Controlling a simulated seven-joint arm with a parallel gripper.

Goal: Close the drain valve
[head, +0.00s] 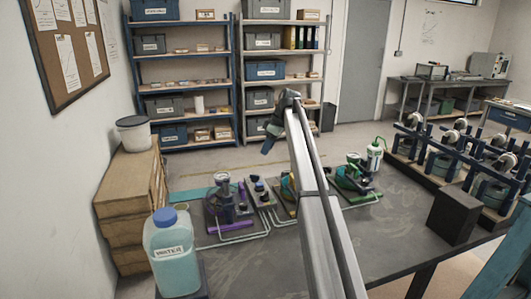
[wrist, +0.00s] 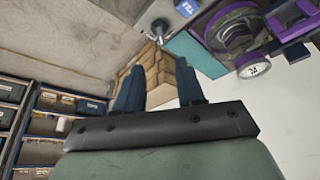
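My gripper (head: 268,140) is raised above the back of the table, well clear of the apparatus. In the wrist view its two blue fingers (wrist: 158,82) are apart with nothing between them. On the table stand a unit with purple parts (head: 222,200), a middle unit with yellow parts (head: 287,187) partly hidden by my arm, and a unit with green parts (head: 352,180). The purple unit also shows at the upper right of the wrist view (wrist: 240,30), with a round gauge (wrist: 254,70). I cannot tell which part is the drain valve or how its handle is set.
A water jug (head: 173,255) stands at the table's front left. A black block (head: 453,216) and a rack of blue frames (head: 465,150) are at the right. Stacked boxes (head: 128,205) stand left of the table. The table's front middle is clear.

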